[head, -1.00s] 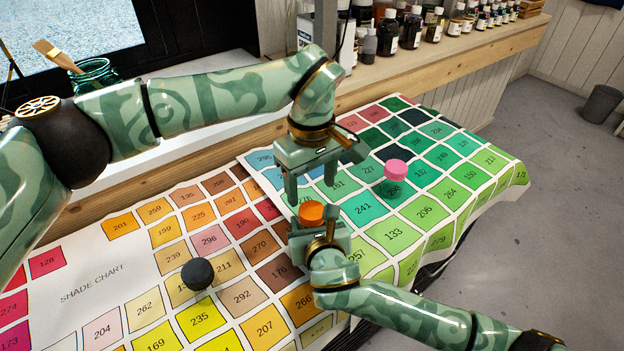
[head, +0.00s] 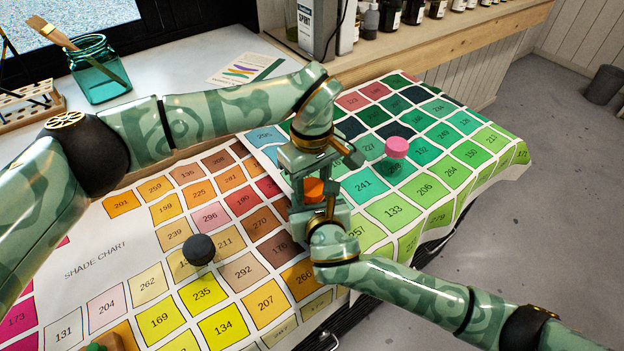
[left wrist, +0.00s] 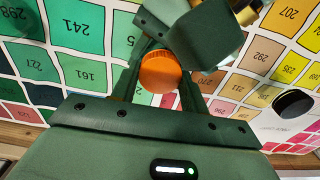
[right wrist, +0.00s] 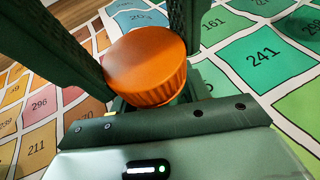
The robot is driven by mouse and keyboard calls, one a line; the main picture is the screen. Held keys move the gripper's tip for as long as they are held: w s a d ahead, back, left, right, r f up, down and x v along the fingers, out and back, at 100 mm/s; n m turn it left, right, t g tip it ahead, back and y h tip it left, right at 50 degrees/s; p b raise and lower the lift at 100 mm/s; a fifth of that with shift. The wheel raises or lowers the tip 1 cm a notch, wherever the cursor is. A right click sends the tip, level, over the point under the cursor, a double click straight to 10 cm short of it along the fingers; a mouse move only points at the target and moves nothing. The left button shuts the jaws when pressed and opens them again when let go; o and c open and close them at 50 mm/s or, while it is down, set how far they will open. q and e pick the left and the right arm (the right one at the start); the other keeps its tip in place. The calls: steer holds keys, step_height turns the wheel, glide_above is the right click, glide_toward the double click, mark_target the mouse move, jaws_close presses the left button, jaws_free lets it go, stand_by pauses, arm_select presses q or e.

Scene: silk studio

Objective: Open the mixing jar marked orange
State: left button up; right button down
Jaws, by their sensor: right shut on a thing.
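The jar with the orange lid (head: 314,191) is upright above the shade chart. My right gripper (head: 318,210) is shut on this jar below the lid; the jar body is mostly hidden. My left gripper (head: 314,180) points down from above, its open fingers on either side of the lid. In the left wrist view the orange lid (left wrist: 160,73) sits between the fingers; whether they touch it I cannot tell. In the right wrist view the ribbed orange lid (right wrist: 146,68) is still on the jar, with dark fingers beside it.
A jar with a black lid (head: 199,249) stands on the shade chart (head: 95,255) to the left. A jar with a pink lid (head: 397,147) stands on the green swatches to the right.

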arm_select(q)
steer(key=o, duration=0.4)
step_height(320, 180, up, 8)
steer(key=shift+f, duration=0.1)
steer(key=shift+c, duration=0.3)
step_height(320, 180, down, 8)
steer(key=shift+r, duration=0.1)
steer(key=c, duration=1)
steer(key=o, duration=1.1)
steer(key=shift+r, duration=2.3)
arm_select(e)
steer(key=c, duration=0.6)
jaws_free()
